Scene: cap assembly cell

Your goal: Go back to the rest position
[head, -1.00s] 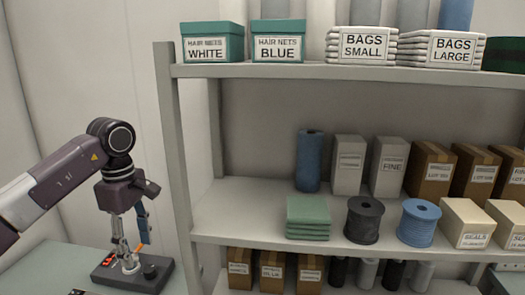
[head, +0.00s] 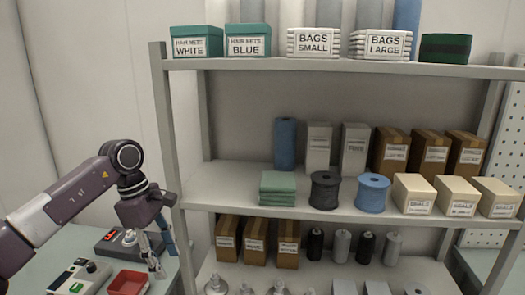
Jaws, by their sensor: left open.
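My left gripper (head: 160,252) hangs from my purple and white arm at the left of the head view. It points down over the table and its jaws are open, with nothing seen between the fingers. Its fingers are just above and in front of the table's right part, beside a small red tray (head: 128,283). A dark device with a white round part and a red display (head: 118,243) stands behind the gripper on the table. My right gripper is not in view.
A grey shelf unit (head: 240,200) stands close to the right of my left arm, its post (head: 170,130) nearest. It holds boxes, spools and bottles. The pale green table (head: 60,245) also bears a grey-green device with buttons (head: 80,277).

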